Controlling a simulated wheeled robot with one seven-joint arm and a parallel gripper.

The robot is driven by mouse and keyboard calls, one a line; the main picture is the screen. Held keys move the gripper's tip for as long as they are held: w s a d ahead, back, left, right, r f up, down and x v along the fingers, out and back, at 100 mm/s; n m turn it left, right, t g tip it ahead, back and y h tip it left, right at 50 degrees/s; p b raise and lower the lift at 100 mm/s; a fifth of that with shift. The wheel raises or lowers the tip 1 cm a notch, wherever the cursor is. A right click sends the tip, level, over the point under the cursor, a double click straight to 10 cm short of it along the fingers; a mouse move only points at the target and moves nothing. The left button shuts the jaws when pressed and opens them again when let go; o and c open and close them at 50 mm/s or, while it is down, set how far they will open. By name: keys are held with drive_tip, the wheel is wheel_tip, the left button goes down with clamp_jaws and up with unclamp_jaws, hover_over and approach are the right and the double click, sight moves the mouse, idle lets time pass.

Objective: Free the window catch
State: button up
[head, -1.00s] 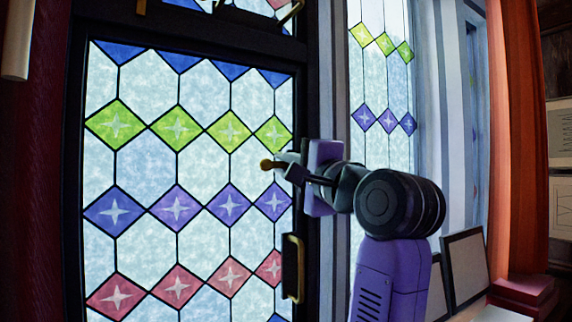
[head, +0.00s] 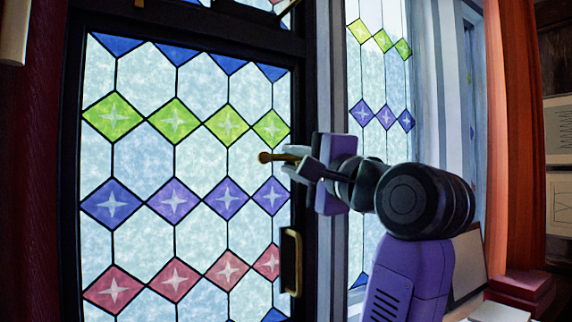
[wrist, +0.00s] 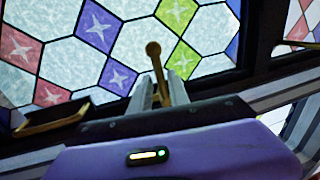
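The window catch (head: 266,157) is a brass lever with a round knob, at the right side of the dark-framed stained-glass window (head: 172,160). In the head view the lever lies about level, with its knob pointing left over the glass. In the wrist view the catch (wrist: 153,50) rises between my two grey fingers. My gripper (wrist: 162,92) has its fingers close together on either side of the lever's shaft, and looks shut on it. In the head view my gripper (head: 300,168) comes from the right, and its purple body partly hides the lever's base and the window frame.
A brass pull handle (head: 290,262) stands on the frame below the catch. A second stained-glass pane (head: 375,75) is behind my arm. An orange curtain (head: 508,160) hangs at the right, with dark red boxes (head: 522,290) beneath it.

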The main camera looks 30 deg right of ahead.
drive_tip(key=s, duration=0.2)
drive_tip(key=s+f+b, duration=0.1)
drive_tip(key=s, duration=0.1)
drive_tip(key=shift+s+d, duration=0.1)
drive_tip(key=shift+s, duration=0.15)
idle(0.3)
